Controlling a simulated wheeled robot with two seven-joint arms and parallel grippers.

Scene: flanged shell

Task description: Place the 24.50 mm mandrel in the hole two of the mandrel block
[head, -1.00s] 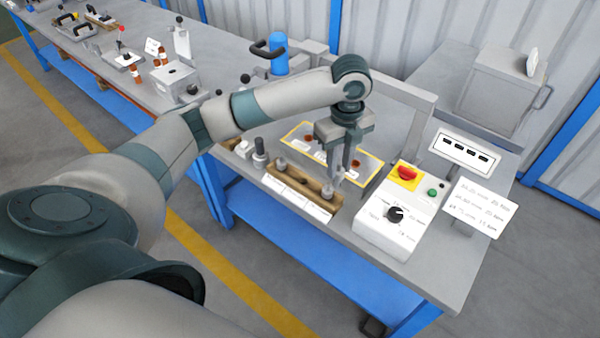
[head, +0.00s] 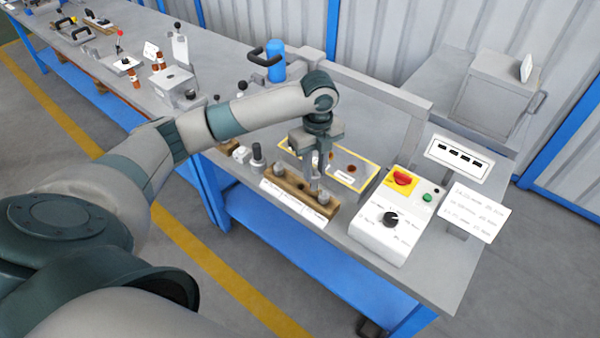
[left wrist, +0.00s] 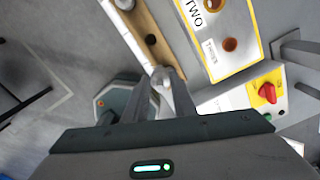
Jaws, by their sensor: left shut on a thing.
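The wooden mandrel block (head: 300,200) lies near the table's front edge, with a grey mandrel (head: 279,170) at its left end. In the left wrist view, an empty dark hole (left wrist: 150,40) shows in the block's top. My left gripper (head: 315,190) points down over the block's right part. It is shut on a light grey mandrel (left wrist: 163,80), which shows between the fingers in the left wrist view. A grey knurled piece (head: 323,198) shows at the fingertips in the head view. I cannot tell whether the held mandrel's lower end is in the block. Mandrel sizes cannot be read.
A yellow-edged plate (head: 345,178) with brown round spots lies behind the block. A white control box (head: 385,236) with a red knob (head: 402,178) stands to the right. A dark upright post (head: 257,157) stands left of the block. White labels (head: 292,208) line the block's front.

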